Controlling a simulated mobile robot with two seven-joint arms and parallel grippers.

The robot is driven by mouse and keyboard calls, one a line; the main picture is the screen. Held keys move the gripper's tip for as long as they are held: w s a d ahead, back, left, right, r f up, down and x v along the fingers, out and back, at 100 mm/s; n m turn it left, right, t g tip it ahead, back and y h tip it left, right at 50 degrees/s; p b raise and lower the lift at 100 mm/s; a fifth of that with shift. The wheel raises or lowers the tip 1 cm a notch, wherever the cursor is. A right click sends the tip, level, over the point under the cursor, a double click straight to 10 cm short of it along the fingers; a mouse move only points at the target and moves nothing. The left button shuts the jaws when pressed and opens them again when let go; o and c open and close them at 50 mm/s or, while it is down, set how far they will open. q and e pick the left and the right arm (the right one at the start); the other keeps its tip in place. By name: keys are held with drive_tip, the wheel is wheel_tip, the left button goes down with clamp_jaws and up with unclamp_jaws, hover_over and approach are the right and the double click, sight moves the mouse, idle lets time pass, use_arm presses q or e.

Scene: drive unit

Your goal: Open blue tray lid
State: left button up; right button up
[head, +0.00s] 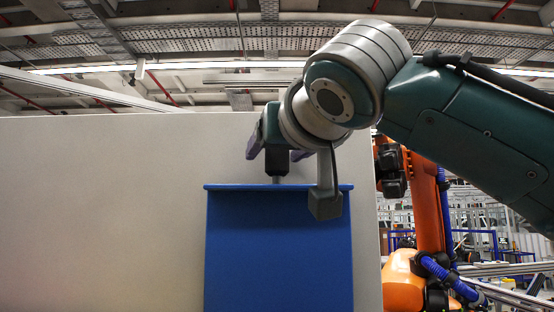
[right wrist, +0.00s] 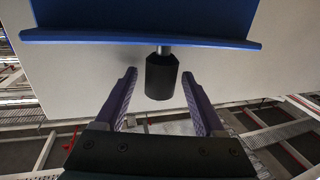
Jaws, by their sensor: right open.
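The blue tray lid (head: 278,250) is a flat blue panel with a thin protruding lip along its top, set against a pale wall panel. A black knob (head: 276,161) stands on a short metal stem above the lip. My right gripper (head: 276,152) is above the lip at the knob. In the right wrist view, the open fingers (right wrist: 159,76) have purple inner pads, one on each side of the black knob (right wrist: 161,78), with a gap on both sides. The blue lid (right wrist: 140,38) crosses the top of that view. My left gripper is not in view.
The large pale panel (head: 100,210) surrounds the blue lid. An orange robot arm (head: 428,210) with blue hoses stands beyond its right edge. Space above the panel is open, up to a far ceiling with beams and lights.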

clamp_jaws()
idle(0.7)
idle(0.8)
